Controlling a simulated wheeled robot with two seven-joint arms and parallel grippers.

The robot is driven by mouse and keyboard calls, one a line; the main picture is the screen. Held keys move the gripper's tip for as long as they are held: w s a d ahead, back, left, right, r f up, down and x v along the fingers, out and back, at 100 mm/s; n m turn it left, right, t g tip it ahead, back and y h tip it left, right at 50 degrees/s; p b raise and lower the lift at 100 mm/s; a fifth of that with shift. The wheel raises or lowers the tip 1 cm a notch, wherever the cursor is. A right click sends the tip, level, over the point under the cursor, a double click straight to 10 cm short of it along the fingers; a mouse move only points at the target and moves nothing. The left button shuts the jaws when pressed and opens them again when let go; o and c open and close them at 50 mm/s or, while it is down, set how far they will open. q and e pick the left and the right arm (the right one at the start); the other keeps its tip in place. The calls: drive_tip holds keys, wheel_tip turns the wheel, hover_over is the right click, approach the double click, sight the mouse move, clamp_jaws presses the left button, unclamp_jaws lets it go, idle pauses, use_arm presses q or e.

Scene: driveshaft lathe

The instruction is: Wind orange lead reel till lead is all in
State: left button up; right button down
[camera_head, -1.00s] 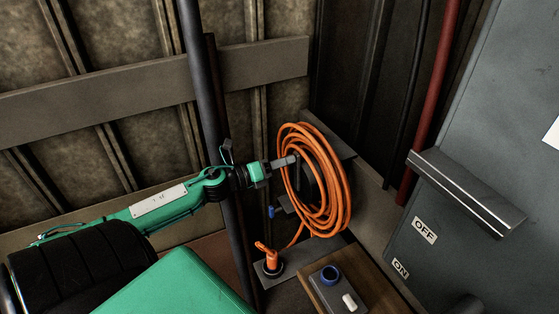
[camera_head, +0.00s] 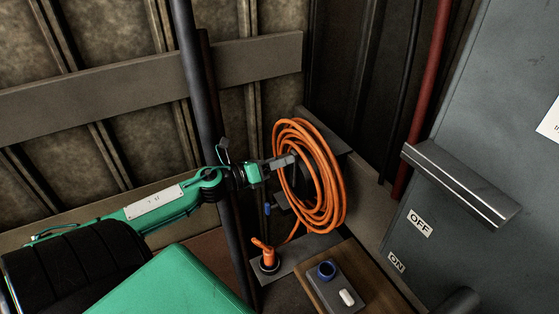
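The orange lead (camera_head: 330,190) lies in thick coils around the reel on a dark stand against the corner. A short run of lead drops from the coils to an orange plug (camera_head: 264,252) standing in a round black socket on the grey base plate. My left gripper (camera_head: 284,162) reaches in from the left at the near upper side of the reel, its grey fingers in front of the coils. I cannot tell whether the fingers are closed on a handle there. My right gripper is not in view.
A grey cabinet (camera_head: 490,130) with a handle bar and OFF and ON labels stands at the right. A wooden block (camera_head: 355,265) with a dark panel, a blue ring and a white switch sits below the reel. A dark vertical pole (camera_head: 199,85) stands behind my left arm.

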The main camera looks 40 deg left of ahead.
use_arm(q)
drive_tip(key=b+v, duration=0.4)
drive_tip(key=v, duration=1)
idle(0.7)
